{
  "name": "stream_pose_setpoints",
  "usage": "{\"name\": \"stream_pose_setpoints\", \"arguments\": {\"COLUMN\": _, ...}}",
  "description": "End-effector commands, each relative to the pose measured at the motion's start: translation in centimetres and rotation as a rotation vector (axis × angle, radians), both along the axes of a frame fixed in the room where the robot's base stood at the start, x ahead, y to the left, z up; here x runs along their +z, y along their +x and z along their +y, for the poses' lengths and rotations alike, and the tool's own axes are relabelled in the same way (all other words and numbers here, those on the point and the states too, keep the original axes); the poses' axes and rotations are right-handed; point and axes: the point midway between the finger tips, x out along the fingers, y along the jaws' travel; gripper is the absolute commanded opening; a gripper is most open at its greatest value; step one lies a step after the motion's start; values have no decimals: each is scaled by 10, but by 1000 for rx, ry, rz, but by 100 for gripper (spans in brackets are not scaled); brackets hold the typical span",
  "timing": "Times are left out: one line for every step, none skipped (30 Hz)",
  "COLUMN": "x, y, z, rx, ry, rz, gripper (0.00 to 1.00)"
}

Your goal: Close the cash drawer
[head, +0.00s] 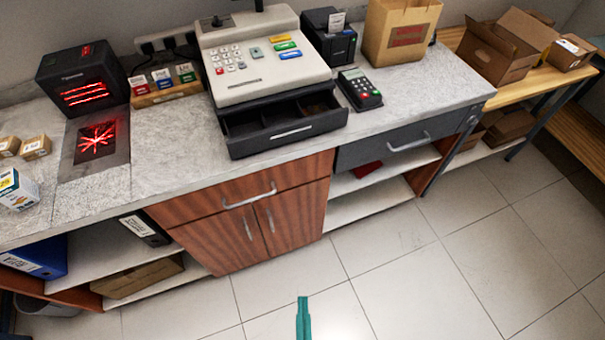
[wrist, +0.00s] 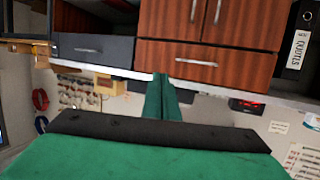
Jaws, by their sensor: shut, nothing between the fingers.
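The cash register (head: 255,60) stands on the grey counter in the head view. Its black cash drawer (head: 285,133) is pulled out at the front, with the inside of the tray showing and a light handle bar on its face. My gripper (head: 303,303) shows at the bottom of the head view as narrow teal fingers closed together. It is empty and appears well apart from the drawer, low in the picture in front of the counter.
Below the register is a wooden cabinet (head: 248,221) with handles. A grey counter drawer (head: 382,148) lies to its right. A card terminal (head: 360,88) and receipt printer (head: 329,38) stand right of the register, a scanner (head: 83,78) left. The tiled floor (head: 400,265) in front is clear.

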Motion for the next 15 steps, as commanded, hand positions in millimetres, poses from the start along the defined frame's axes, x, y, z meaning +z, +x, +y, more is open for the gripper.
{"name": "stream_pose_setpoints", "arguments": {"x": -2, "y": 17, "z": -6, "rx": -14, "ry": 2, "rz": -3, "gripper": 0}}
{"name": "stream_pose_setpoints", "arguments": {"x": -4, "y": 25, "z": -9, "rx": -21, "ry": 5, "rz": 2, "gripper": 0}}
{"name": "stream_pose_setpoints", "arguments": {"x": -7, "y": 38, "z": -13, "rx": -28, "ry": 9, "rz": 9, "gripper": 0}}
{"name": "stream_pose_setpoints", "arguments": {"x": -8, "y": 47, "z": -16, "rx": -33, "ry": 13, "rz": 14, "gripper": 0}}
{"name": "stream_pose_setpoints", "arguments": {"x": -10, "y": 57, "z": -18, "rx": -36, "ry": 18, "rz": 19, "gripper": 0}}
{"name": "stream_pose_setpoints", "arguments": {"x": -11, "y": 69, "z": -22, "rx": -41, "ry": 24, "rz": 26, "gripper": 0}}
{"name": "stream_pose_setpoints", "arguments": {"x": -12, "y": 78, "z": -24, "rx": -42, "ry": 27, "rz": 31, "gripper": 0}}
{"name": "stream_pose_setpoints", "arguments": {"x": -12, "y": 87, "z": -27, "rx": -42, "ry": 32, "rz": 36, "gripper": 0}}
{"name": "stream_pose_setpoints", "arguments": {"x": -12, "y": 99, "z": -29, "rx": -40, "ry": 38, "rz": 42, "gripper": 0}}
{"name": "stream_pose_setpoints", "arguments": {"x": -12, "y": 109, "z": -31, "rx": -37, "ry": 42, "rz": 46, "gripper": 0}}
{"name": "stream_pose_setpoints", "arguments": {"x": -11, "y": 118, "z": -33, "rx": -34, "ry": 47, "rz": 51, "gripper": 0}}
{"name": "stream_pose_setpoints", "arguments": {"x": -9, "y": 130, "z": -35, "rx": -28, "ry": 53, "rz": 53, "gripper": 0}}
{"name": "stream_pose_setpoints", "arguments": {"x": -7, "y": 139, "z": -36, "rx": -22, "ry": 57, "rz": 56, "gripper": 0}}
{"name": "stream_pose_setpoints", "arguments": {"x": -5, "y": 147, "z": -38, "rx": -15, "ry": 60, "rz": 60, "gripper": 0}}
{"name": "stream_pose_setpoints", "arguments": {"x": -1, "y": 159, "z": -39, "rx": -4, "ry": 66, "rz": 62, "gripper": 0}}
